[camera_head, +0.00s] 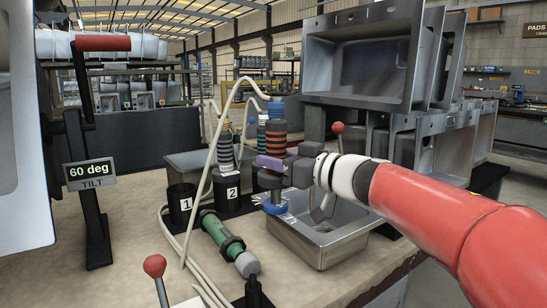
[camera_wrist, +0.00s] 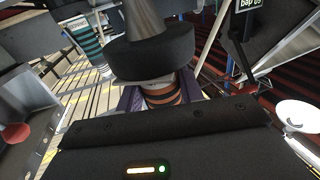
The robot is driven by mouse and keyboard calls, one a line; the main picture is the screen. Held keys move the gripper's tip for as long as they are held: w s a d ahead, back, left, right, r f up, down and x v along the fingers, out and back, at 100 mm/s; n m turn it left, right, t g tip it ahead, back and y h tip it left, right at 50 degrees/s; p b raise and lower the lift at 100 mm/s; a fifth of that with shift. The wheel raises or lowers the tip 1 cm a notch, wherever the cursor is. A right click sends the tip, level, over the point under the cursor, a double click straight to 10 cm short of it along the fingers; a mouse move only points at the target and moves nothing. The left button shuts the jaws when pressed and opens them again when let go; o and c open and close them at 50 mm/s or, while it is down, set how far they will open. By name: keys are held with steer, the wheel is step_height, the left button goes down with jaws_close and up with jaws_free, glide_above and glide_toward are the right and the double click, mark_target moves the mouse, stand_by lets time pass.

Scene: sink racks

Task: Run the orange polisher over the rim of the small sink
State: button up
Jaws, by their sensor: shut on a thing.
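My gripper (camera_head: 272,165) is shut on the orange polisher (camera_head: 276,138), an upright tool with orange and black bands and a blue top with a pale hose. In the wrist view its banded body (camera_wrist: 162,94) shows between my purple finger pads. The polisher's blue lower end (camera_head: 275,207) is at the back left corner of the small sink (camera_head: 318,252), a shallow steel basin on the bench. I cannot tell whether it touches the rim. My arm hides part of the sink's right side.
Black holders marked 1 (camera_head: 181,205) and 2 (camera_head: 229,193) stand left of the sink; a white-banded tool is at holder 2. A green tool (camera_head: 218,236) lies in front with hoses. A tilt stand (camera_head: 88,172) reads 60 deg. Large steel sinks (camera_head: 365,55) are stacked behind.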

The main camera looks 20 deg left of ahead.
steer(key=s+d+r+p, duration=0.2)
steer(key=d, duration=0.1)
steer(key=s+d+p, duration=0.1)
steer(key=s, duration=0.1)
steer(key=shift+d+r, duration=0.3)
steer(key=shift+r, duration=2.25)
